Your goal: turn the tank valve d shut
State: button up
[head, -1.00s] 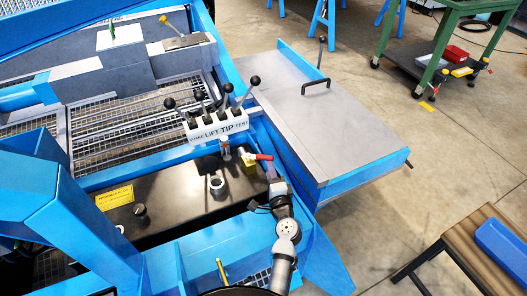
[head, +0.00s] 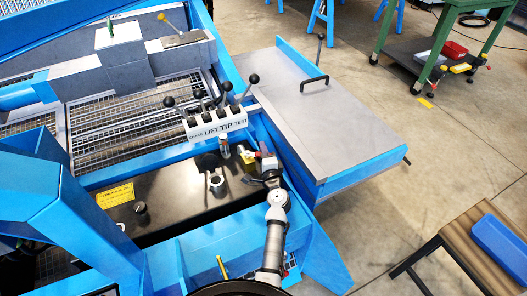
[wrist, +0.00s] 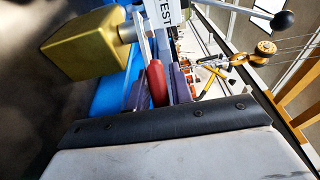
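The tank valve has a yellow body (head: 248,157) on the dark tank top, below the lever panel. Its yellow block also shows large in the wrist view (wrist: 85,45). In the wrist view its red handle (wrist: 157,83) lies between the two purple-grey fingers of my gripper (wrist: 160,88), with hardly any gap on either side, so the gripper looks shut on it. In the head view my gripper (head: 267,163) is just right of the valve body and hides most of the handle. No letter on the valve is readable.
The lever panel (head: 217,125), marked LIFT TIP TEST, stands just behind the valve with several black-knobbed levers. A metal filler neck (head: 217,184) stands left of the valve. Blue frame beams border the tank in front and behind. A grey platform (head: 320,125) is to the right.

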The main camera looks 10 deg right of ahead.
grip_shut()
jog(key=shift+f+b, duration=0.1)
jog(key=shift+b, duration=0.2)
jog(key=shift+w+a+n+g+y+b, duration=0.15)
jog(key=shift+w+n+y+b, duration=0.2)
jog(key=shift+n+y+b, duration=0.55)
jog(key=shift+w+d+n+g+y+b, duration=0.15)
jog(key=shift+w+n+y+b, duration=0.3)
jog(key=shift+y+b, duration=0.9)
jog(key=shift+w+a+n+g+y+b, duration=0.1)
jog(key=shift+w+n+g+y+b, duration=0.15)
jog(key=shift+n+y+b, duration=0.7)
jog(key=shift+o, duration=1.9)
grip_release()
